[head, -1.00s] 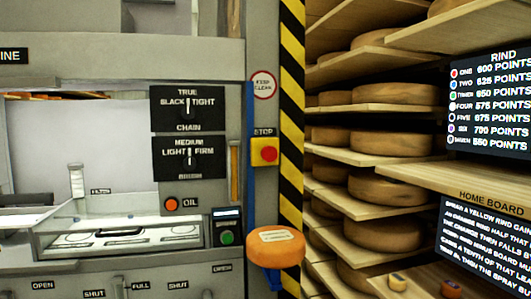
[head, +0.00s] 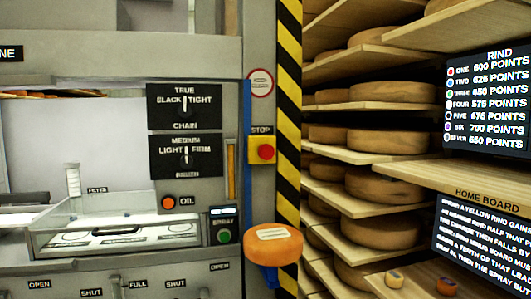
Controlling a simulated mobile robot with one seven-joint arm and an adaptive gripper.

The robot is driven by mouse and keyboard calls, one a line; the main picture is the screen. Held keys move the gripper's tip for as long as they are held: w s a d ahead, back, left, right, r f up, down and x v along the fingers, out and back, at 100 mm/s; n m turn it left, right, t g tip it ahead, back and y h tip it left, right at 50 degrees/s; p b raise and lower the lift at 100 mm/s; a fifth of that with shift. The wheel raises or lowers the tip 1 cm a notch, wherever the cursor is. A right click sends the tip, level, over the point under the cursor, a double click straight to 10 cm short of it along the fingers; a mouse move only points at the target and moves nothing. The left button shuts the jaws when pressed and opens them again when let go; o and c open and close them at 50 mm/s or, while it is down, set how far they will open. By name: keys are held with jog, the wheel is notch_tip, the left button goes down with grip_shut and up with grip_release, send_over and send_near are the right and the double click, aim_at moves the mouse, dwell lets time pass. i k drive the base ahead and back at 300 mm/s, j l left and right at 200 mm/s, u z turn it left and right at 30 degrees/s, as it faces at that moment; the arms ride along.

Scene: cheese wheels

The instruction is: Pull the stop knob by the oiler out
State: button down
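A red round stop knob (head: 266,152) sits on a yellow box (head: 255,159) under a STOP label, on the grey machine post left of the striped column. Whether it is pushed in or out cannot be told from this front view. The oiler controls are to its left: an orange round button (head: 168,202) beside the label OIL. My gripper is not in view.
An orange cheese wheel (head: 272,248) with a pale label is below the stop box, in front of the post. A green SPRAY button (head: 224,237) is to its left. Two black dial panels (head: 185,107) sit above the oil button. Wooden shelves of cheese wheels (head: 388,133) fill the right.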

aim_at(267, 152)
jog(key=i+l, duration=0.8)
jog(key=l, duration=0.2)
